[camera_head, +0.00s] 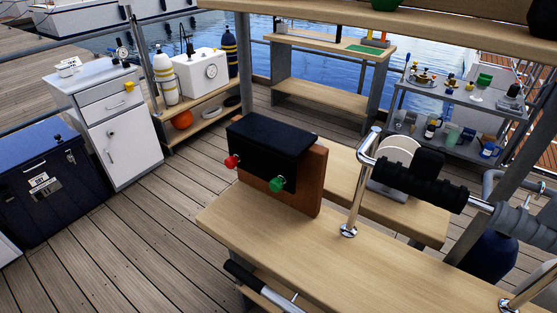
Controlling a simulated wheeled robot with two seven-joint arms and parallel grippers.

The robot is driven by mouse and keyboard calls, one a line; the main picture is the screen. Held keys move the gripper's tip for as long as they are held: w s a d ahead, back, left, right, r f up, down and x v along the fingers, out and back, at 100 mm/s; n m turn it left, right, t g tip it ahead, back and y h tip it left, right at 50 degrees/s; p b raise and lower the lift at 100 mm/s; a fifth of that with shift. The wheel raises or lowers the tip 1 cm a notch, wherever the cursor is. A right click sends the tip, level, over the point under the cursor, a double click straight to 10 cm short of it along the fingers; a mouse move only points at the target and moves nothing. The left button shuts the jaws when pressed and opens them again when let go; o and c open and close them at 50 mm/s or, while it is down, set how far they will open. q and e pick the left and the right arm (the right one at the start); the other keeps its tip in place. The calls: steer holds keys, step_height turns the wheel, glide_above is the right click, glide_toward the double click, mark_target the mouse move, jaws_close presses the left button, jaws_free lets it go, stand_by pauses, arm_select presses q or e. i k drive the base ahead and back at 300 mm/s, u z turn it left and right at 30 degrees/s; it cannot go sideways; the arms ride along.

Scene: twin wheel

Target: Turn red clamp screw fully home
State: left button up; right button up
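The red clamp screw (232,161) shows as a small red knob at the left front of a black block (270,140). The block sits over the top of an upright brown wooden board (308,185) on a light wooden bench (300,240). A green knob (278,184) sticks out at the block's right front. How far the red screw is turned in cannot be told, as its shaft is too small to make out. Neither of my grippers is in view.
A chrome rail with black ribbed sleeves (425,183) stands on the bench at the right. A black-handled bar (243,273) is below the bench's front edge. A white cabinet (125,150) and a dark blue chest (60,200) stand at the left. The deck between is clear.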

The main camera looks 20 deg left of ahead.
mark_target(231, 162)
steer(key=z, duration=0.05)
steer(key=k, duration=0.5)
steer(key=u, duration=1.2)
steer(key=i, duration=0.8)
steer(key=z, duration=1.65)
